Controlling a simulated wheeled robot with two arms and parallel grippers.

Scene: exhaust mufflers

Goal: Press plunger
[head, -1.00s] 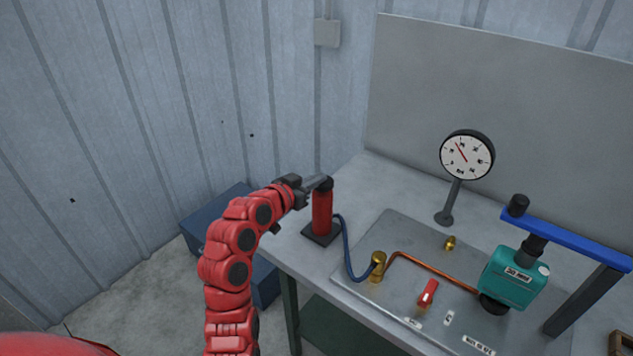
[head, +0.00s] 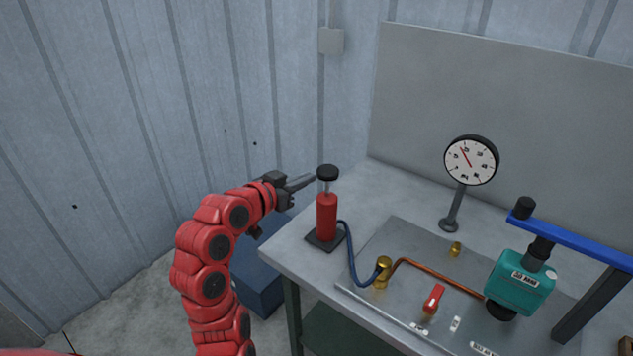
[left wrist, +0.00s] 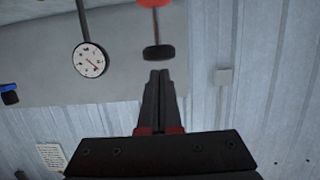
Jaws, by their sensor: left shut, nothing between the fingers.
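The plunger is a red upright cylinder (head: 327,216) on a dark square base, at the left end of the workbench. Its black knob (head: 327,172) stands up on a bare metal rod above the cylinder. My left gripper (head: 314,178) is shut and empty, just left of the knob at about its height. In the head view its tips look very near the knob; I cannot tell whether they touch. In the left wrist view the shut fingers (left wrist: 160,74) point toward the black knob (left wrist: 158,52), with a small gap showing. My right gripper is not in view.
A blue hose (head: 350,262) runs from the pump to a brass fitting (head: 383,268) on a metal plate. A round gauge (head: 470,160), a red valve lever (head: 434,298) and a teal block (head: 520,283) under a blue bar stand rightward. A blue cabinet (head: 259,284) is below left.

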